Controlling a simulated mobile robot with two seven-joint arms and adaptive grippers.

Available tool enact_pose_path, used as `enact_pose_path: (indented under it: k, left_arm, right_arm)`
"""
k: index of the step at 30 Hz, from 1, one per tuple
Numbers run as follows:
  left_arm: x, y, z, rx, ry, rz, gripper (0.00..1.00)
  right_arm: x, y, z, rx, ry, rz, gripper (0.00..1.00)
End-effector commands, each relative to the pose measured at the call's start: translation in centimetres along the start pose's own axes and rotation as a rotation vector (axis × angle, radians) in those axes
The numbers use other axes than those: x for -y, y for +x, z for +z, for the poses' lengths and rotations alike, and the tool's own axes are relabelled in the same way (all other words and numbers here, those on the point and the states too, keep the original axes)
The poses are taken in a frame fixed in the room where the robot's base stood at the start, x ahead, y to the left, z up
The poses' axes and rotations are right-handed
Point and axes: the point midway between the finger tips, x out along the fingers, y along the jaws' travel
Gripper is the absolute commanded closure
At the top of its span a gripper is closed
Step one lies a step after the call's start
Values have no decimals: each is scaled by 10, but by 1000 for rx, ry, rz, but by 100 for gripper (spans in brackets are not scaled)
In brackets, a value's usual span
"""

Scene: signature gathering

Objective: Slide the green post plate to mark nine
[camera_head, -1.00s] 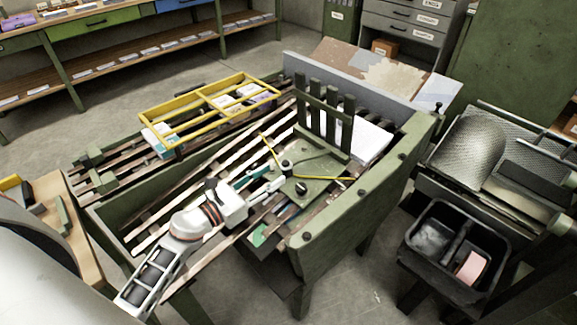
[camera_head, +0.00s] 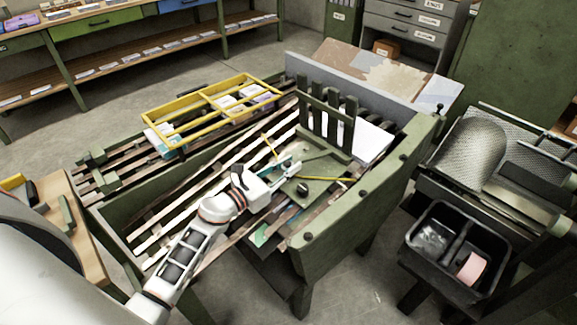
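The green post plate (camera_head: 322,166) lies on the slatted bed of the green bench, with a row of upright green posts (camera_head: 326,118) along its far side. A black knob (camera_head: 302,188) sits near its front. The marks cannot be read. My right gripper is not in view.
A yellow frame (camera_head: 209,108) with small packets lies on the slats behind left. The bench's thick green side (camera_head: 352,212) borders the plate in front. A black bin (camera_head: 455,250) stands at the right.

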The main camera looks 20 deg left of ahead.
Motion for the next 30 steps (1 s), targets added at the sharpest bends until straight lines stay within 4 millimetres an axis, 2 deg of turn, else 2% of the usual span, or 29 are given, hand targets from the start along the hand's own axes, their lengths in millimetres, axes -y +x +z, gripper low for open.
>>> enact_pose_path:
  k: [5,12,15,21,25,26,27,28,30]
  left_arm:
    - [0,-4,-2,-2,0,0,100]
    - [0,-46,-15,-9,1,-1,100]
    - [0,-56,-15,-7,-1,0,100]
    - [0,-59,-10,0,-1,0,100]
    - [0,-59,-10,0,-1,0,100]
    - [0,-59,-10,0,-1,0,79]
    - [0,-59,-10,0,-1,0,69]
    - [0,-59,-10,0,-1,0,63]
    - [0,-59,-10,0,-1,0,63]
  right_arm:
    - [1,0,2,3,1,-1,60]
    - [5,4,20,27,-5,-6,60]
    - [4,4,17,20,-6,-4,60]
    - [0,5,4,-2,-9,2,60]
    - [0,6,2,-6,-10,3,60]
    - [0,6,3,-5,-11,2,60]
    - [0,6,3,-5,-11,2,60]
    - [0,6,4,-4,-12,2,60]
    - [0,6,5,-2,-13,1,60]
